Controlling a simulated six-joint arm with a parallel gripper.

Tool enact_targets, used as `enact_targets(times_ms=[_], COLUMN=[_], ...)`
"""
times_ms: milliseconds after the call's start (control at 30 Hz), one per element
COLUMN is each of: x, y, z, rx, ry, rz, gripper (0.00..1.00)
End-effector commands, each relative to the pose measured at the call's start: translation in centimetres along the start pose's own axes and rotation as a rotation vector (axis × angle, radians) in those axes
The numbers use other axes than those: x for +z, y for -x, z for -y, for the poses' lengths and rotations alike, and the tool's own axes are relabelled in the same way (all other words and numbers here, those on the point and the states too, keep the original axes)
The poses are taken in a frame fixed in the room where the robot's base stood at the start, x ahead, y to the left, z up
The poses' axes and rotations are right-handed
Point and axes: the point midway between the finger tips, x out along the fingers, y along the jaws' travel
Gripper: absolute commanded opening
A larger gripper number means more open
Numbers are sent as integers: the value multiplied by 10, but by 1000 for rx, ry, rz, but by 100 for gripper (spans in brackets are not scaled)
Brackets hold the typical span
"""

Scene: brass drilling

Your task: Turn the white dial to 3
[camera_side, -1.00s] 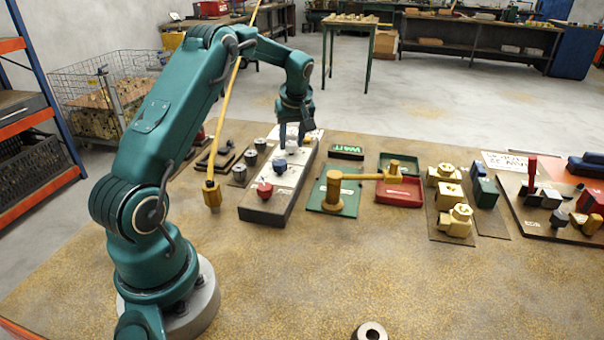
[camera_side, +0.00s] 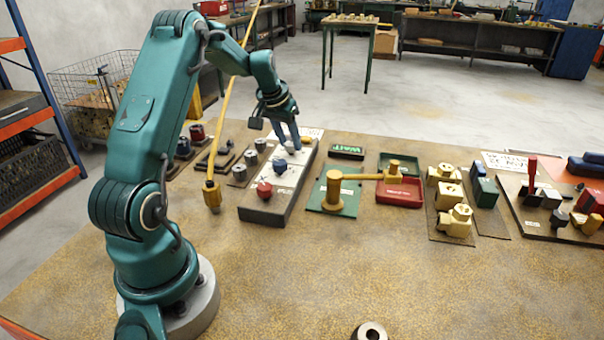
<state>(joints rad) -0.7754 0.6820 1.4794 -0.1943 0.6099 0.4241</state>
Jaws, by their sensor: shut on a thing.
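A pale dial panel (camera_side: 285,186) with a dark front lies on the table in front of my arm. It carries a red dial (camera_side: 264,189) at the near end, a blue dial (camera_side: 280,166) behind it, and a yellowish dial (camera_side: 306,142) near the far end. The white dial (camera_side: 292,148) is mostly hidden by my blue fingers. My gripper (camera_side: 289,146) reaches down onto it from above, tilted, with its fingers shut on it. The dial's pointer and numbers are too small to read.
A small sign reading WAIT (camera_side: 346,151) stands right of the panel. The front table is mostly clear.

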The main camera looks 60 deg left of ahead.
Motion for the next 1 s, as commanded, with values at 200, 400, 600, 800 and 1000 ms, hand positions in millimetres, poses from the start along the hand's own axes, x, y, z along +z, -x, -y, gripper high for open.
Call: enact_targets(times_ms=[200, 400, 600, 800, 1000], x=[0, 0, -1, -1, -2], y=[0, 0, -1, -1, -1], z=[3, 4, 5, 6, 6], rx=[79, 149, 209, 252, 276], ry=[-186, -359, -506, -612, -673], rz=[2, 2, 2, 2, 3], gripper=[0, 0, 0, 0, 0])
